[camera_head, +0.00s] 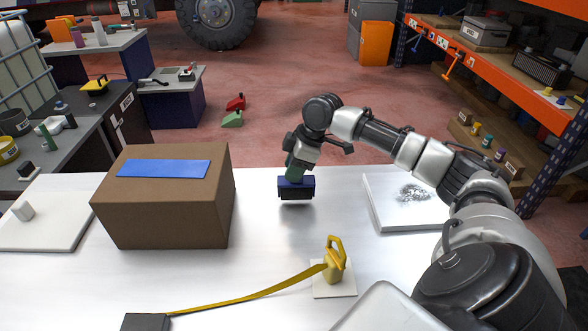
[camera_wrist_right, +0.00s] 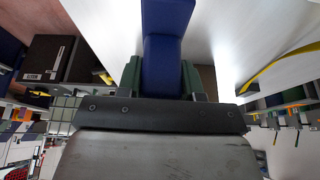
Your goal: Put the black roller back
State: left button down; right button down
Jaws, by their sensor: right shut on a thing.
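My right gripper (camera_head: 296,174) is shut on a dark blue thing (camera_head: 296,182) with a darker, blackish part along its lower side. The held thing hangs above the white table (camera_head: 270,235), with a soft shadow under it. In the right wrist view the blue body (camera_wrist_right: 166,55) sits between the green fingers of the gripper (camera_wrist_right: 162,80). No other black roller is plain on the table, and I cannot tell for sure whether the held thing is the roller. My left gripper is not in view.
A brown box (camera_head: 165,210) with a blue sheet (camera_head: 163,168) stands left of the gripper. A white board with a black smudge (camera_head: 385,205) lies right. A yellow strap (camera_head: 245,296) runs to a yellow handle (camera_head: 334,262) in front. A white board (camera_head: 55,235) lies far left.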

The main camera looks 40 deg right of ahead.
jog(key=shift+f, duration=0.7)
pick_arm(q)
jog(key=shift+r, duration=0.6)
pick_arm(e)
jog(key=c, duration=0.7)
grip_release()
jog(key=shift+f, duration=0.1)
